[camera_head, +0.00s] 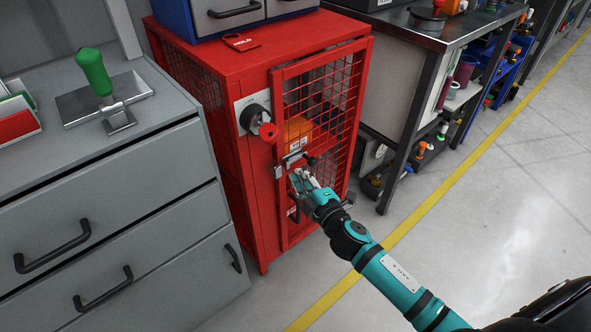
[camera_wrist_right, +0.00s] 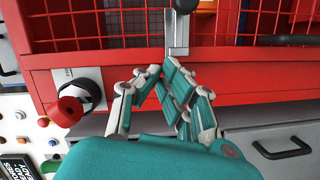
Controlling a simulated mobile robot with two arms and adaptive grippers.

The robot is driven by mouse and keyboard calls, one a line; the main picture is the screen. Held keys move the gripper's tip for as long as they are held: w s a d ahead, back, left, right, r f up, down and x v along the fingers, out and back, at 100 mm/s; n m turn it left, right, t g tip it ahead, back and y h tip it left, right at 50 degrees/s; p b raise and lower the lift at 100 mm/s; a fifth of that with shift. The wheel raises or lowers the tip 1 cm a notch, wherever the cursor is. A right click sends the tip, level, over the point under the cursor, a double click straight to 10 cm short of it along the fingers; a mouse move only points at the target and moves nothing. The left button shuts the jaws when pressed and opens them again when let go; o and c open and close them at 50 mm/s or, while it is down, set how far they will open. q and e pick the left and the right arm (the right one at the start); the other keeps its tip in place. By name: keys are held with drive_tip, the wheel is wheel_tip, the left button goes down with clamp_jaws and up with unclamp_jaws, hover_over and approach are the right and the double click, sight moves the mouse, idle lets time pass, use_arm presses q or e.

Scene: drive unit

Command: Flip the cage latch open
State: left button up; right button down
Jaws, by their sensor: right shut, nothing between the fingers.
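The red cage (camera_head: 250,75) with a mesh door (camera_head: 320,95) stands in the middle of the head view, and the door looks closed. The metal cage latch (camera_head: 292,158) sits at the door's left edge, below a round knob with a red handle (camera_head: 266,130). In the wrist view the latch (camera_wrist_right: 177,35) is at top centre, with a dark knob at its end. My right gripper (camera_head: 298,178) is shut and empty just below the latch; the wrist view shows its fingertips (camera_wrist_right: 160,72) close to the latch plate. Whether they touch it I cannot tell. My left gripper is out of view.
A workbench (camera_head: 420,40) stands to the right. The floor (camera_head: 480,210) in front is clear, crossed by a yellow line.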

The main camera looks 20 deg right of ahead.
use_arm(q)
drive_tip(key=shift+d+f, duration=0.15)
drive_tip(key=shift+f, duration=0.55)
use_arm(e)
drive_tip(key=s+d, duration=0.1)
drive_tip(key=s, duration=0.5)
drive_tip(key=shift+s+r, duration=0.2)
drive_tip(key=shift+s, duration=0.05)
